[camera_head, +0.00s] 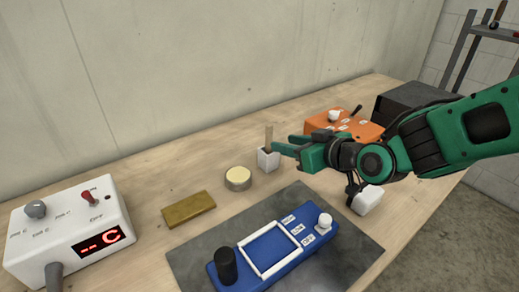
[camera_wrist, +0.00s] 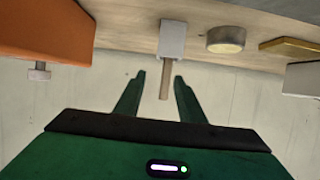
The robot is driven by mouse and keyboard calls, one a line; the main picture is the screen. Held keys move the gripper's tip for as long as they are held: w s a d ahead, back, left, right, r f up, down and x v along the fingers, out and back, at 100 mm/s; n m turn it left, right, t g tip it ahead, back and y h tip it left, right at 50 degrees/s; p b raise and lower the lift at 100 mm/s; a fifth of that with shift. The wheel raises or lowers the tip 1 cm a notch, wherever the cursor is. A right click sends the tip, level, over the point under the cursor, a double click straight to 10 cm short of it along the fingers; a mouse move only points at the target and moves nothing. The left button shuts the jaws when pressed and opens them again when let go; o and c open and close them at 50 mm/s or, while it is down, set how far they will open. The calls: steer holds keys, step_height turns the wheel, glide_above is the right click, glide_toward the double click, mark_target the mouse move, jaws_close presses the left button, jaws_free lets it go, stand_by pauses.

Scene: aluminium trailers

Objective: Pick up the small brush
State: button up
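The small brush shows as an upright wooden handle (camera_head: 268,136) standing in a small white cup (camera_head: 268,161) on the table; its lower end is hidden in the cup. My gripper (camera_head: 282,145) is just right of the handle at about its height. In the wrist view, which is upside down, the handle (camera_wrist: 164,98) hangs from the white cup (camera_wrist: 172,42) and appears between the two green fingers (camera_wrist: 159,78). The fingers are open, with space on both sides of the handle. I cannot tell whether their tips have reached it in depth.
A round tin (camera_head: 238,180), a brass-coloured block (camera_head: 188,209) and a white control box (camera_head: 70,235) lie to the left. A blue device (camera_head: 275,250) sits on a grey mat (camera_head: 340,262) in front. An orange box (camera_head: 345,128) stands behind my gripper, near the wall.

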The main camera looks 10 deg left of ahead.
mark_target(274, 153)
steer(key=a, duration=0.1)
steer(key=w+a+f, duration=0.2)
steer(key=a, duration=0.1)
steer(key=shift+x, duration=3.2)
jaws_close()
